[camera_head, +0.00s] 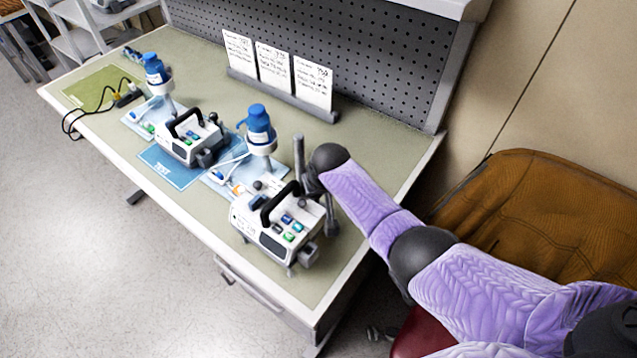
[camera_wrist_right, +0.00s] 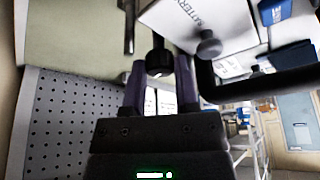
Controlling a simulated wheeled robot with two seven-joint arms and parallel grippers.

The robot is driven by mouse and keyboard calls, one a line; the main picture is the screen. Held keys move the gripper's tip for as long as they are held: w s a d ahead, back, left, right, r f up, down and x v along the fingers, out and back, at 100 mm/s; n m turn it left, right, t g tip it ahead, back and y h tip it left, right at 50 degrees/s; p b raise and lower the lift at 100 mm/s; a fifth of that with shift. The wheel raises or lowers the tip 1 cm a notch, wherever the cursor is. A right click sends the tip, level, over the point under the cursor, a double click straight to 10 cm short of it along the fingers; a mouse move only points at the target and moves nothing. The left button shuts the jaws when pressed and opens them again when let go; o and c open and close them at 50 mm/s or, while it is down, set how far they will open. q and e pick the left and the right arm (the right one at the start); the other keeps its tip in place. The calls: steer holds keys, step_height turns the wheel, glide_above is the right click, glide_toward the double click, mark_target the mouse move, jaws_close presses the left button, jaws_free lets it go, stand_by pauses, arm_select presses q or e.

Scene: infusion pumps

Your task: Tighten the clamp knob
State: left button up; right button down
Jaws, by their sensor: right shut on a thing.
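The near white infusion pump (camera_head: 262,236) with a black handle stands at the right end of the bench. An upright grey pole (camera_head: 299,154) rises behind it. My right gripper (camera_head: 313,186) is at the pump's back right side, by the pole, mostly hidden by my own wrist. In the right wrist view the fingers of my right gripper (camera_wrist_right: 160,80) are shut on a black clamp knob (camera_wrist_right: 158,61). The pump's white body (camera_wrist_right: 205,20) is just beyond, with a grey round knob on it. My left gripper is not in view.
A second pump (camera_head: 185,146) stands farther left on a blue mat (camera_head: 165,169). Blue-capped bottles (camera_head: 259,125) stand nearby on pale blue pads. White cards (camera_head: 274,70) stand before the pegboard (camera_head: 330,42). A brown chair (camera_head: 540,210) is at the right.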

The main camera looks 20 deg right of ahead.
mark_target(321, 209)
steer(key=shift+m, duration=0.4)
steer(key=c, duration=0.7)
jaws_free()
steer(key=shift+o, duration=0.2)
steer(key=p+v, duration=0.5)
steer(key=v, duration=0.5)
steer(key=shift+a, duration=0.2)
steer(key=shift+f, duration=0.1)
